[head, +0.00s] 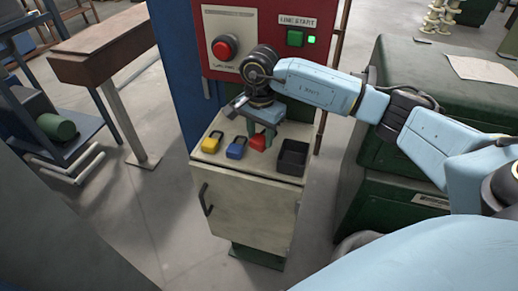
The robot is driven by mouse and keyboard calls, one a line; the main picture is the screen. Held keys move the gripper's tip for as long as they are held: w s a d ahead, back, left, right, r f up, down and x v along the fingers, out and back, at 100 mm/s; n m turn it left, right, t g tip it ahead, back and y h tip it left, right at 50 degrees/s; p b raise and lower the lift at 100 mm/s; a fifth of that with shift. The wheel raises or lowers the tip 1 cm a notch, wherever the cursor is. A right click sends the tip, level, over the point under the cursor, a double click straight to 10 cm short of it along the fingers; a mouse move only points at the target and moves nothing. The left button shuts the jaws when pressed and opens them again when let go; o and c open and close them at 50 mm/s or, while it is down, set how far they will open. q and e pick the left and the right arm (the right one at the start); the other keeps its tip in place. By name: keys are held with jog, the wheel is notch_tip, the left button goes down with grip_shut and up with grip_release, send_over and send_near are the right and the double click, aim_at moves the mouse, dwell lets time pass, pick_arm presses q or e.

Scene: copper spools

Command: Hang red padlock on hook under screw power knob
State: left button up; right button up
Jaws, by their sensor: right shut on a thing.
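The red padlock (258,143) is in my right gripper (262,133), low over the top of the beige cabinet (278,170). My right gripper points down and is shut on it; the fingers hide part of the padlock. I cannot tell whether the padlock touches the cabinet top. The red power knob (224,47) is on a pale plate on the red panel (265,20), above and left of the gripper. I cannot make out a hook under the knob. My left gripper is not in view.
A yellow padlock (212,142) and a blue padlock (237,147) lie left of the gripper. A black open bin (293,158) stands close on its right. A green button (295,38) and a lit green lamp (311,39) are on the panel. Green cabinets (395,75) stand at right.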

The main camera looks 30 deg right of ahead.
aim_at(258, 138)
notch_tip(258, 138, down, 5)
jog(key=shift+r, duration=0.1)
dwell(0.3)
jog(key=shift+f, duration=0.4)
jog(key=o, duration=1)
jog(key=shift+o, duration=0.2)
jog(key=shift+r+p, duration=0.1)
jog(key=shift+p, duration=0.25)
jog(key=r, duration=0.4)
jog(key=r+b, duration=0.1)
jog(key=r, duration=0.4)
jog(key=r+b, duration=0.1)
jog(key=r, duration=0.3)
jog(key=shift+w+a+r, duration=0.15)
jog(key=shift+a, duration=0.15)
